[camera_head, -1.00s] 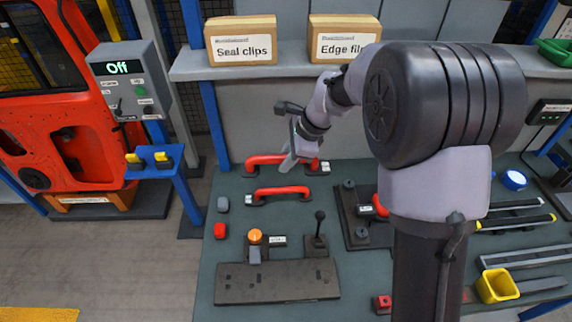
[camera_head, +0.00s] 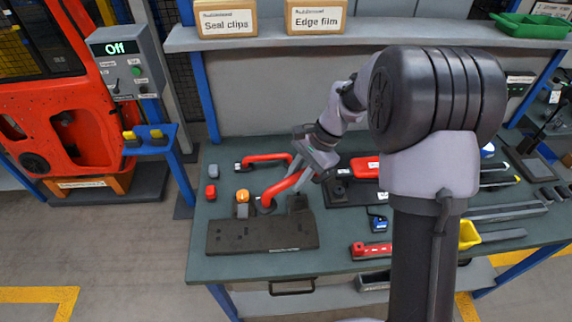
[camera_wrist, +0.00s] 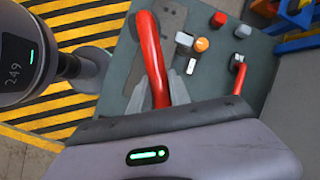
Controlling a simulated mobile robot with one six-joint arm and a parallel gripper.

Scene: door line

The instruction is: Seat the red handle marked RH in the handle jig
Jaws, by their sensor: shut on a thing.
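My gripper (camera_head: 300,174) is shut on a red handle (camera_head: 282,188), a curved bar with dark ends, and holds it tilted at the front left of the bench. In the wrist view the handle (camera_wrist: 153,50) passes between my fingertips (camera_wrist: 160,88). Its near-left end shows beside the orange button, at the back of a dark fixture plate (camera_head: 235,238); I cannot tell if it touches. The plate also shows in the wrist view (camera_wrist: 168,17). I cannot read RH, nor tell from the frames whether this plate is the handle jig. My gripper hides the handle's other end.
A second red handle (camera_head: 265,158) lies behind. An orange button (camera_head: 242,197) and small grey and red blocks (camera_head: 211,191) stand left. Another dark fixture (camera_head: 345,192) with a red part (camera_head: 366,167) is right. A red bar (camera_head: 370,250) lies at the front edge.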

